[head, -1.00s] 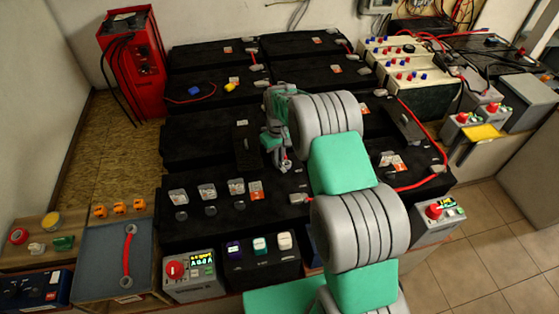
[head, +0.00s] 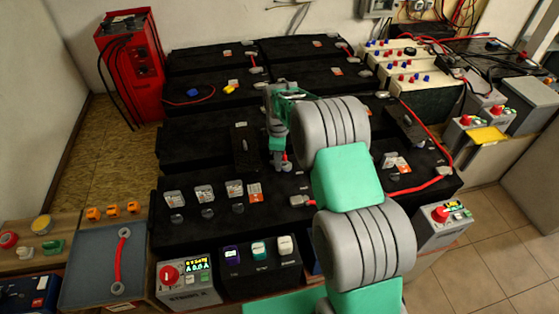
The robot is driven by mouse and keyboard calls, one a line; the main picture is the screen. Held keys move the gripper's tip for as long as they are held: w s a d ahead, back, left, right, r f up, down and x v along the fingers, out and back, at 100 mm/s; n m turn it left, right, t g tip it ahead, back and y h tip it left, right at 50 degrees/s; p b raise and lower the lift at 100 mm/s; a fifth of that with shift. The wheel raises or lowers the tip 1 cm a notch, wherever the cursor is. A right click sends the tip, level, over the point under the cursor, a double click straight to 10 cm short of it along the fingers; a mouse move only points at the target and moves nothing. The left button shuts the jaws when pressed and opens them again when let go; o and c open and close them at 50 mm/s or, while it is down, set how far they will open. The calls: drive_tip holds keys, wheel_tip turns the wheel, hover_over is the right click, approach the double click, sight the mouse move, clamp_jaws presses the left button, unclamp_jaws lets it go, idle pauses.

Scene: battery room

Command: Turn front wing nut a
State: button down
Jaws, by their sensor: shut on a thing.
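My gripper (head: 282,163) points down over the black batteries in the middle of the bench, its small fingers close together. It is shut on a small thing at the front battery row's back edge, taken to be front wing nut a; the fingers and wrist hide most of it. A bit of red and grey shows at the fingertips. The front black battery (head: 215,225) lies just in front of the gripper, with a grey terminal clamp (head: 298,201) on its right part. My green and grey arm covers much of the area to the right.
A red charger (head: 127,65) stands at back left. Cream batteries (head: 405,70) with red and blue caps are at back right. A red cable (head: 412,189) runs along the right. Grey control boxes (head: 188,285) (head: 443,225) stand at the front. A blue-grey tray (head: 85,272) is at front left.

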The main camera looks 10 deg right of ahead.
drive_tip(key=shift+n+b, duration=0.3)
drive_tip(key=shift+n, duration=1.2)
drive_tip(key=c, duration=1.5)
unclamp_jaws()
drive_tip(key=shift+r, duration=0.15)
wheel_tip(320, 180, up, 8)
drive_tip(key=shift+f, duration=0.2)
